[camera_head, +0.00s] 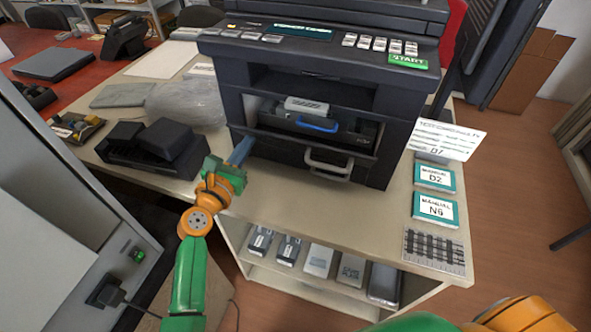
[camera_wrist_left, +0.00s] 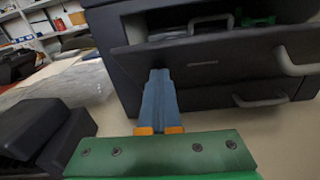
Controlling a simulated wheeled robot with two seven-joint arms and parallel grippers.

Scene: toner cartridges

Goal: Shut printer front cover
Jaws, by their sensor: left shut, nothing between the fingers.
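The dark printer (camera_head: 400,120) stands on the table. Its front cover (camera_wrist_left: 215,62) is partly open, showing as a tilted panel with a pale handle (camera_wrist_left: 298,62); in the head view the cover (camera_head: 285,145) hangs below the open bay. Inside the bay sits a cartridge with a blue handle (camera_head: 317,124). My left gripper (camera_head: 242,150) is shut and empty at the cover's left end. My right gripper is out of view.
A black device (camera_head: 150,148) stands left of the printer, near my left arm. Manual boxes (camera_head: 435,209) lie at the right of the table. A shelf below holds several boxes (camera_head: 318,260). A clear strip of table lies before the printer.

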